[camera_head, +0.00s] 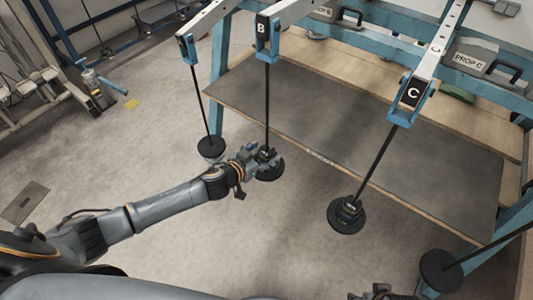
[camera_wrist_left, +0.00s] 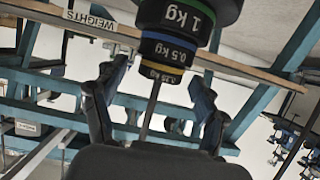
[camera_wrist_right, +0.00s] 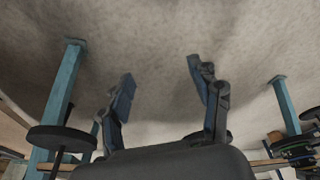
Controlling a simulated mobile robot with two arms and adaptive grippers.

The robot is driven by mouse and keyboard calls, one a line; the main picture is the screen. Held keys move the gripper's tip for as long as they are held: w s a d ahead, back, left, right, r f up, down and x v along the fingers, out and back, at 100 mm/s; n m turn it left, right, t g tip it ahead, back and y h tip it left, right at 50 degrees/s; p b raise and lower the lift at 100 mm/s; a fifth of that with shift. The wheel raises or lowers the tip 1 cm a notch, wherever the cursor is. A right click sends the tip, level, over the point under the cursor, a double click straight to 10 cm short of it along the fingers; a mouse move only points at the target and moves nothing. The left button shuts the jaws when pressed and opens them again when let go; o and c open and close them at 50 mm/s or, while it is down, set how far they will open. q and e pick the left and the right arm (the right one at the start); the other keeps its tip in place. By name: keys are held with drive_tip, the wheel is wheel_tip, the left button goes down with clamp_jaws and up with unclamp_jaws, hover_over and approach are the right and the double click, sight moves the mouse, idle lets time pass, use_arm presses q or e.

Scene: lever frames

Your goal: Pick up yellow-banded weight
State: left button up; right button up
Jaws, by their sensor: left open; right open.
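The yellow-banded weight (camera_wrist_left: 162,74), marked 0.25 kg, is the smallest disc of a stack threaded on a hanger rod. A blue-banded 0.5 kg weight (camera_wrist_left: 168,52) and a larger green-banded 1 kg weight (camera_wrist_left: 185,17) adjoin it. In the head view the stack hangs under beam B (camera_head: 262,30), partly hidden by my left gripper (camera_head: 260,158). My left gripper is open, with its fingers on either side of the rod and the yellow-banded weight; contact cannot be told. My right gripper (camera_wrist_right: 160,72) is open and empty, and only partly shows at the head view's bottom edge (camera_head: 382,293).
Another weight stack (camera_head: 347,213) hangs under beam C (camera_head: 412,92). Single discs hang at the left (camera_head: 211,147) and lower right (camera_head: 440,270). A dark-topped bench (camera_head: 340,115) with blue posts stands behind.

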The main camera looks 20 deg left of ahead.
sight(264, 153)
use_arm(q)
drive_tip(key=c, duration=1.2)
drive_tip(key=shift+r, duration=0.15)
drive_tip(key=shift+r, duration=0.15)
wheel_tip(264, 153, up, 3)
drive_tip(key=shift+r+p, duration=0.1)
drive_tip(key=shift+p, duration=0.8)
drive_tip(key=shift+s+a+f, duration=0.2)
drive_tip(key=shift+s, duration=0.35)
drive_tip(key=s+a, duration=0.3)
drive_tip(key=s, duration=0.5)
drive_tip(key=s+a, duration=0.2)
drive_tip(key=s, duration=0.5)
drive_tip(key=shift+s+a+r, duration=0.2)
drive_tip(key=shift+s+a, duration=0.2)
use_arm(e)
wheel_tip(264, 153, down, 7)
drive_tip(key=s, duration=0.1)
drive_tip(key=shift+s, duration=0.15)
